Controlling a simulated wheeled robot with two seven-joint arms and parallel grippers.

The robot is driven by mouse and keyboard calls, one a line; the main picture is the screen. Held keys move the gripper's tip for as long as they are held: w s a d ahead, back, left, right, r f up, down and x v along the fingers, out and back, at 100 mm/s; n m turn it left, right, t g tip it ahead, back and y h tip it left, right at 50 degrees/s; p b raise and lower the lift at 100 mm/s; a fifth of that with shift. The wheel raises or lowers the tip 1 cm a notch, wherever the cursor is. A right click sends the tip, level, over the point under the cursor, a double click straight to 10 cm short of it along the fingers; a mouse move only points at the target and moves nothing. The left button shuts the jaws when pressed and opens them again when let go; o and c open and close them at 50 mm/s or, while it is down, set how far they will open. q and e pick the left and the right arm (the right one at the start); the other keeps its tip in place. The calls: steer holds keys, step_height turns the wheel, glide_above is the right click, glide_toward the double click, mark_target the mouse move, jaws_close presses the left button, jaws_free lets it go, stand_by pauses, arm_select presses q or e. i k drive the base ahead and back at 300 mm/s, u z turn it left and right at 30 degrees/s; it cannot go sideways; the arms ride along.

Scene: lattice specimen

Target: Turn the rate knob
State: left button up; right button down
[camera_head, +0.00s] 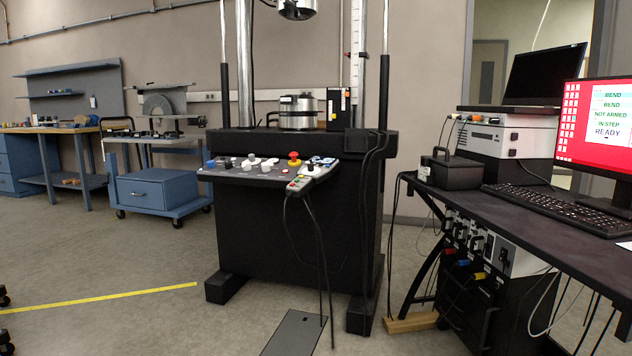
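A control panel (240,174) juts from the front of the black testing machine (290,220) in the middle. It carries several small dark and white knobs, a blue one (211,164) at its left end and a red mushroom button on a yellow base (294,159) toward its right. The labels are too small to read, so I cannot tell which one is the rate knob. A grey hand pendant (300,185) with coloured buttons sits at the panel's right end, with black cables hanging down. Neither of my grippers is in view.
A blue cart (150,190) stands left of the machine. A black plate (294,332) lies in front. Floor with a yellow line (100,298) is open front left.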

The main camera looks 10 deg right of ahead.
mark_target(495, 120)
steer(key=u, duration=0.95)
steer(key=i, duration=0.35)
steer(key=z, duration=0.8)
steer(key=i, duration=1.1)
steer(key=z, duration=1.35)
steer(key=i, duration=0.95)
